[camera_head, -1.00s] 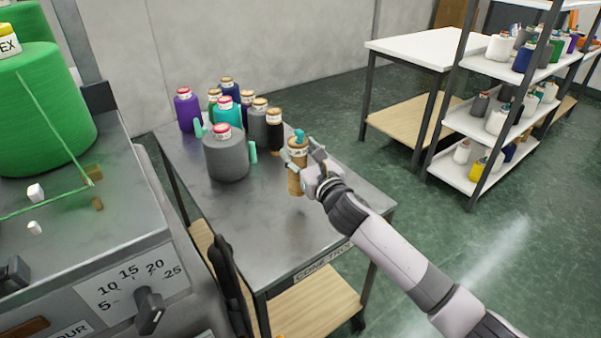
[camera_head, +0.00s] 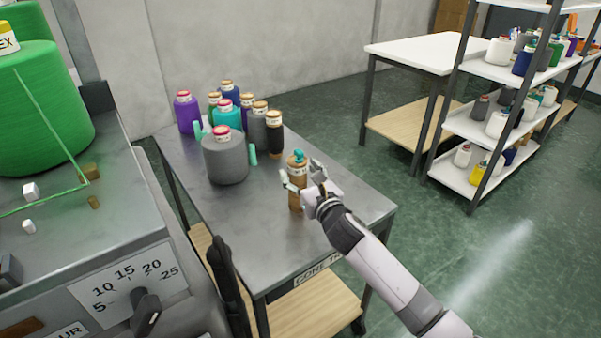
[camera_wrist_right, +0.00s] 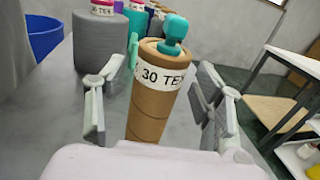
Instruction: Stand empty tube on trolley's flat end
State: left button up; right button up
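The empty tube (camera_head: 296,190) is brown cardboard with a white "30 TEX" band and a teal piece at its top. It stands upright on the bare front part of the metal trolley top (camera_head: 245,225). It also shows in the right wrist view (camera_wrist_right: 150,108), between the spread fingers of my right gripper (camera_wrist_right: 160,105). Both fingers are apart from the tube, with gaps at each side. In the head view my right gripper (camera_head: 302,178) is open around the tube, just above the trolley top. The tube's base is hidden in the wrist view. My left gripper is not in view.
A grey yarn cone (camera_head: 225,158) and several other cones stand at the trolley's far end. A dark slim cone (camera_head: 274,134) is nearest the tube there. The knitting machine (camera_head: 70,250) is at left. A white table (camera_head: 425,52) and stocked shelves (camera_head: 490,125) stand at right.

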jog(key=shift+o, duration=0.6)
jog(key=shift+r, duration=0.15)
jog(key=shift+s+d, duration=0.15)
jog(key=shift+s, duration=0.1)
jog(key=v, duration=1.1)
jog(key=shift+s, duration=0.25)
